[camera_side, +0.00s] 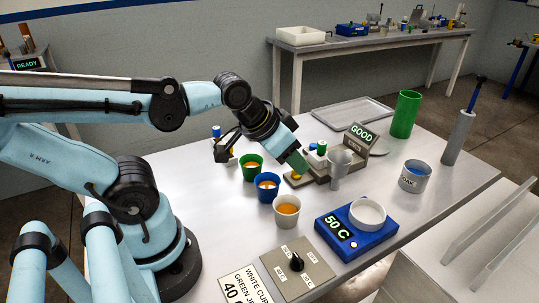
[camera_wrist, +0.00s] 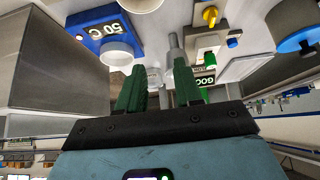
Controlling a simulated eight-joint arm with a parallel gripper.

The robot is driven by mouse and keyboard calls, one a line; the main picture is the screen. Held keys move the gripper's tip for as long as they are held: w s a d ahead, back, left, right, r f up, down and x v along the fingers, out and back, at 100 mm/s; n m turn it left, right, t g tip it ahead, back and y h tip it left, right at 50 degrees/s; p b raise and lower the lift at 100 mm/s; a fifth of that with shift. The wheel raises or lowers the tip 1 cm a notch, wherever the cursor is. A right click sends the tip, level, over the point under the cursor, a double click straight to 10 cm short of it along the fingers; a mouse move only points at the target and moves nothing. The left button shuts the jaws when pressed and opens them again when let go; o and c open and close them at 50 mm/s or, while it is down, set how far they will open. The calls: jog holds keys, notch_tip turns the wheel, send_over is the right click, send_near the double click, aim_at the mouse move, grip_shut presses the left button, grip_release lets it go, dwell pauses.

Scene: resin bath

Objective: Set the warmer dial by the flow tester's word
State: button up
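The flow tester (camera_side: 340,165) is a grey device on the bench, and its screen (camera_side: 362,134) reads GOOD. The blue warmer (camera_side: 350,238) reads 50 C and carries a white cup (camera_side: 367,212). The warmer dial (camera_side: 296,262) is a black knob on a grey plate with several small labels; its exact setting is unclear.
Green (camera_side: 250,173), blue (camera_side: 266,192) and white (camera_side: 287,216) cups of orange liquid stand left of the tester. A green cylinder (camera_side: 405,114) and a grey-blue can (camera_side: 414,177) stand right.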

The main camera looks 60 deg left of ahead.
jog(key=s+d+m+g, duration=0.2)
jog(key=d+m+g, duration=0.2)
jog(key=d+m, duration=0.4)
jog(key=m+g, duration=0.3)
jog(key=m, duration=0.7)
send_near(298, 258)
jog(key=shift+f, duration=4.4)
grip_shut()
